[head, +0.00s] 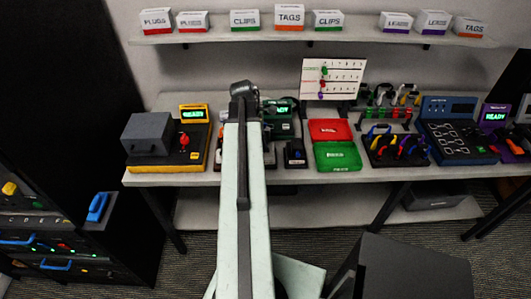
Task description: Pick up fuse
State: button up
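I cannot make out a fuse for certain in the head view; small parts on the bench are too small to tell apart, and my arm covers part of the bench. My pale arm reaches from the bottom middle up to the bench, with a dark joint at its far end. My gripper is not visible; the arm hides it or it is out of view. A yellow-and-grey device (152,136) with a red part (185,141) stands left of the arm. A dark green device (285,117) with a lit screen is partly hidden behind the arm.
Right of my arm lie a red tray (330,130) and a green tray (338,156), a pliers rack (397,148), and a blue keypad device (456,137). A shelf (350,37) with labelled boxes hangs above. A dark cabinet (75,245) stands left.

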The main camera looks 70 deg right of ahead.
jog(key=shift+r, duration=0.1)
grip_shut()
notch_tip(320, 180, up, 13)
jog(key=p, duration=1.3)
